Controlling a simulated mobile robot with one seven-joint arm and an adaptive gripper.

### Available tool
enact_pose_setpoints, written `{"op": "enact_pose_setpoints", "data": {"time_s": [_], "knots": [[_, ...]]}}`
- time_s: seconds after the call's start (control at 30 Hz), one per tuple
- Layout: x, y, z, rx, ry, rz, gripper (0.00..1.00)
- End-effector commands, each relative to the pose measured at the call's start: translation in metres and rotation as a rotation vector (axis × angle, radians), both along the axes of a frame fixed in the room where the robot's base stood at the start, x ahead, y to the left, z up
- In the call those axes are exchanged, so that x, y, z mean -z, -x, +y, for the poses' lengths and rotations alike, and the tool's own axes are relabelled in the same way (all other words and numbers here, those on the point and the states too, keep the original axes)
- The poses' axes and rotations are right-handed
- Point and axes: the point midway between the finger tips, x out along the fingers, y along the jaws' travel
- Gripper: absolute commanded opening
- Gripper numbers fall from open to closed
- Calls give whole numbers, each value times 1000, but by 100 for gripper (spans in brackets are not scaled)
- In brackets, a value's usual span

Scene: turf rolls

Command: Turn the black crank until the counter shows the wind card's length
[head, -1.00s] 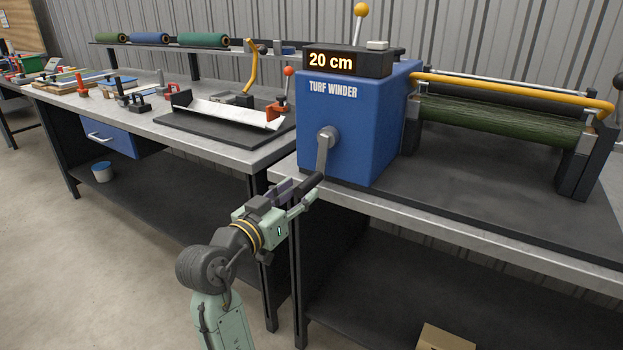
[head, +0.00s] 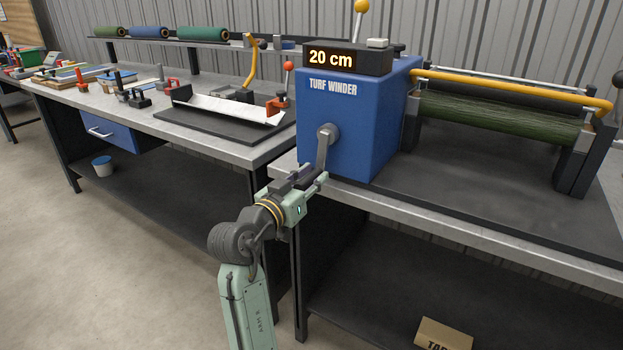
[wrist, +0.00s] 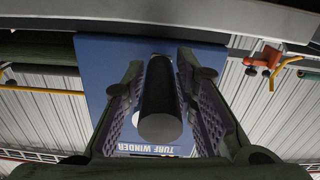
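The blue turf winder (head: 350,130) stands on the right bench. Its counter (head: 347,58) reads 20 cm. The grey crank arm (head: 323,150) hangs down from its hub on the front face. The black crank handle sticks out from the arm's lower end toward me; in the wrist view the handle (wrist: 160,100) lies lengthwise between the finger pads. My gripper (head: 309,182) is open around the handle, with a finger on each side and slim gaps showing. The green turf roll (head: 500,120) sits on the winder's rollers. I cannot see the wind card in either view.
A yellow bar (head: 510,88) runs above the turf roll. The left bench (head: 235,152) holds a black tray with a white sheet, clamps and tools. A cardboard box (head: 443,336) lies low under the right bench. The floor at left is clear.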

Motion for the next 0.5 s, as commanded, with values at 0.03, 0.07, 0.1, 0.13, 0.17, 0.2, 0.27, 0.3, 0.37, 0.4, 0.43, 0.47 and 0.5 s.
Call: {"op": "enact_pose_setpoints", "data": {"time_s": [0.03, 0.07, 0.1, 0.13, 0.17, 0.2, 0.27, 0.3, 0.37, 0.4, 0.43, 0.47, 0.5], "knots": [[0, 0, 0, 0, 0, 0, 21], [0, 0, 0, 0, 0, 0, 19], [0, 0, 0, 0, 0, 0, 16], [0, 0, 0, 0, 0, 0, 14], [0, 0, 0, 0, 0, 0, 12], [0, 0, 0, 0, 0, 0, 9], [0, 0, 0, 0, 0, 0, 5], [0, 0, 0, 0, 0, 0, 3], [0, 0, 0, 0, 0, 0, 0], [0, 0, 0, 0, 0, 0, 0], [0, 0, 0, 0, 0, 0, 0], [0, 0, 0, 0, 0, 0, 0], [0, 0, 0, 0, 0, 0, 0]]}}
